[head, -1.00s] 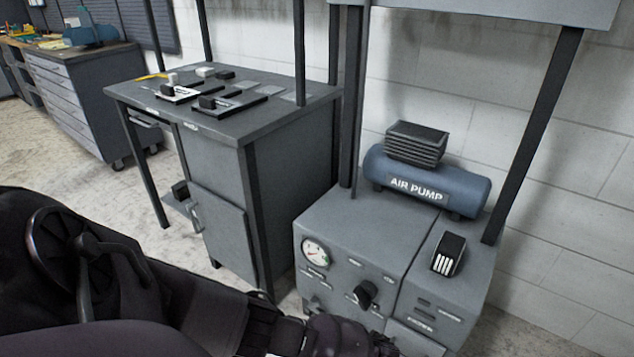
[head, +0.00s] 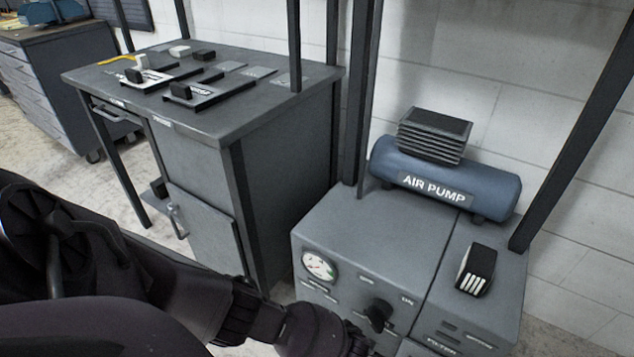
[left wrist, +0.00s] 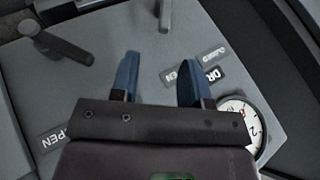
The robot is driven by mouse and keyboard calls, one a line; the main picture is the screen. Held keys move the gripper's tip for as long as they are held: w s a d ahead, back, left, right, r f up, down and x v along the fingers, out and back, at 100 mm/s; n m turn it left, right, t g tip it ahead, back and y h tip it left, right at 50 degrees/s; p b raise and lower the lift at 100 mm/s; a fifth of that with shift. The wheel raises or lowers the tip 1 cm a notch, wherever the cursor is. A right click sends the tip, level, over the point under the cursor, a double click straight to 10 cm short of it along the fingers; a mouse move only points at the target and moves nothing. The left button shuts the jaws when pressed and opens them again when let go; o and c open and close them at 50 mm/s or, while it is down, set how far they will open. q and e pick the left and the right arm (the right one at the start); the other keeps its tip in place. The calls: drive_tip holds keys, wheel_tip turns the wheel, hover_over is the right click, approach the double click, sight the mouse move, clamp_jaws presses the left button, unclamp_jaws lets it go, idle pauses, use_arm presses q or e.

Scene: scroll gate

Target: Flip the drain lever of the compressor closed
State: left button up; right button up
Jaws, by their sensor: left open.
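The compressor shows in the head view as a grey cabinet (head: 365,240) with a blue AIR PUMP tank (head: 445,188) on top. In the left wrist view its front panel carries a label starting with DR (left wrist: 213,75), partly hidden by a finger. A short grey lever (left wrist: 165,14) stands at the top edge of that view, just beyond the fingertips; it looks like the drain lever, and its end is cut off. My left gripper (left wrist: 158,66) is open and empty, its two blue fingers pointing toward the lever, apart from it. In the head view this gripper is hidden below the frame.
A pressure gauge (head: 319,266) and a black knob (head: 378,314) sit on the cabinet's front; the knob (left wrist: 62,46) also shows in the wrist view. A workbench (head: 200,90) with small parts stands left, and dark posts (head: 358,110) rise beside the compressor.

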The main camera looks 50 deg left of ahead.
use_arm(q)
drive_tip(key=b+x, duration=0.5)
drive_tip(key=x, duration=0.6)
drive_tip(key=shift+s+a, duration=0.1)
drive_tip(key=shift+a, duration=0.2)
drive_tip(key=shift+w+a+b, duration=0.15)
drive_tip(key=shift+w+b, duration=0.1)
drive_tip(key=shift+b, duration=0.05)
use_arm(e)
drive_tip(key=shift+w+a+f+t, duration=0.4)
drive_tip(key=shift+a+t, duration=0.1)
drive_tip(key=shift+t, duration=0.2)
use_arm(q)
clamp_jaws()
